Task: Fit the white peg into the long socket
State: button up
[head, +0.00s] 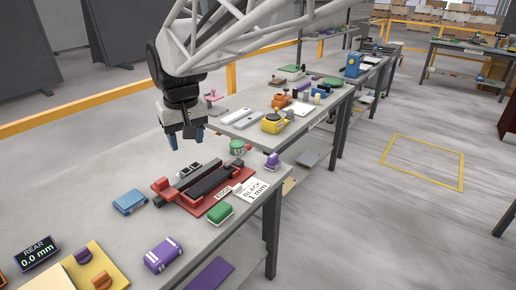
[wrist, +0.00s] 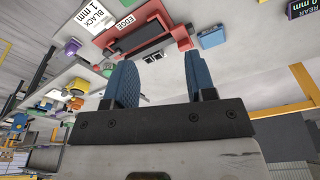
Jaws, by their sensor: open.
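A red fixture (head: 218,210) lies on the stone slab, with a long black channel (head: 212,181) along it. The fixture also shows at the top of the wrist view (wrist: 183,38). A dark block with two light squares (head: 190,170) stands just behind the channel. My gripper (head: 186,141) is above and behind the fixture, pointing down, apart from everything. In the wrist view its blue fingers (wrist: 158,66) are spread with nothing held between them.
A blue block (head: 130,201) is left of the fixture, a green block (head: 220,213) in front, and a purple block (head: 163,255) nearer. A green round item (head: 237,147) and purple item (head: 272,161) stand behind right.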

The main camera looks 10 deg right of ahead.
jog(key=s+d+f+m, duration=0.2)
jog(key=s+d+f, duration=0.2)
jog(key=s+d, duration=0.7)
jog(key=s+d+f+m+t, duration=0.1)
jog(key=s+d+f+m, duration=0.2)
jog(key=s+d, duration=0.9)
jog(key=d+f, duration=0.1)
jog(key=d, duration=0.2)
jog(key=shift+d+f+h, duration=0.15)
jog(key=shift+d+h, duration=0.25)
jog(key=shift+o, duration=0.4)
jog(key=shift+w, duration=0.15)
